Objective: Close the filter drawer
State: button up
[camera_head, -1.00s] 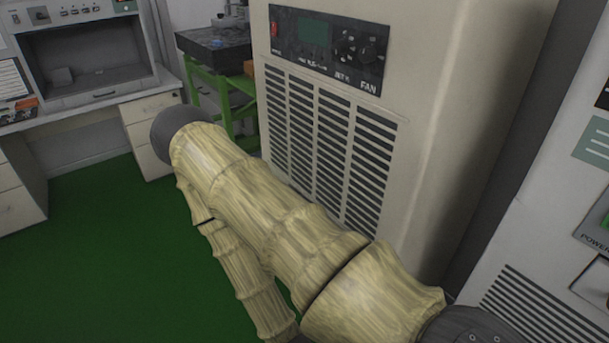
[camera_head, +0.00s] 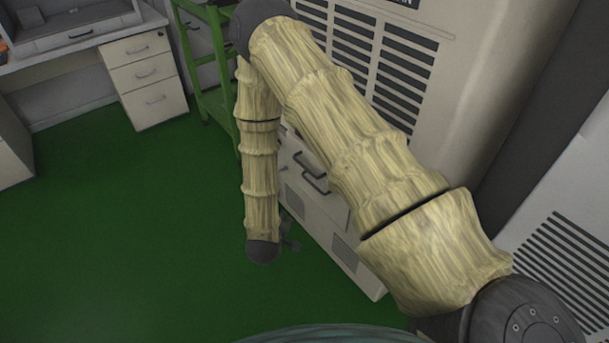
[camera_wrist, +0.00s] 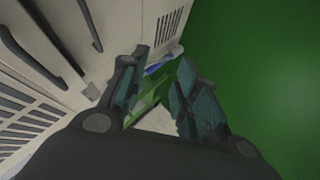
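The beige machine (camera_head: 490,70) has a lower front with dark handles, partly hidden behind my arm in the head view. One drawer front (camera_head: 318,200) there bears a dark handle (camera_head: 311,184) and seems to stand out a little; I cannot tell by how much. In the wrist view a long dark handle (camera_wrist: 40,55) lies at the upper left, with another dark handle (camera_wrist: 91,24) beyond it. My gripper (camera_wrist: 156,75) is open and empty, to the right of these handles and apart from them. Its fingers are mostly hidden in the head view.
A green-framed stand (camera_head: 207,75) is beside the machine. A white desk drawer unit (camera_head: 145,75) stands at the upper left. The green floor (camera_head: 130,230) is clear on the left. A grey vented cabinet (camera_head: 565,265) is at the right.

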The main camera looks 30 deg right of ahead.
jog(key=w+d+r+g+h+b, duration=0.1)
jog(key=w+d+r+h+b, duration=0.4)
jog(key=w, duration=0.3)
jog(key=m+g+h+b, duration=0.1)
jog(key=g+h+b, duration=0.1)
jog(key=g+h, duration=0.25)
send_near(304, 165)
jog(key=shift+g+y, duration=0.25)
jog(key=x, duration=0.6)
jog(key=b+x, duration=0.1)
jog(key=x, duration=0.3)
jog(key=shift+w+d, duration=0.1)
jog(key=shift+w, duration=0.2)
grip_shut()
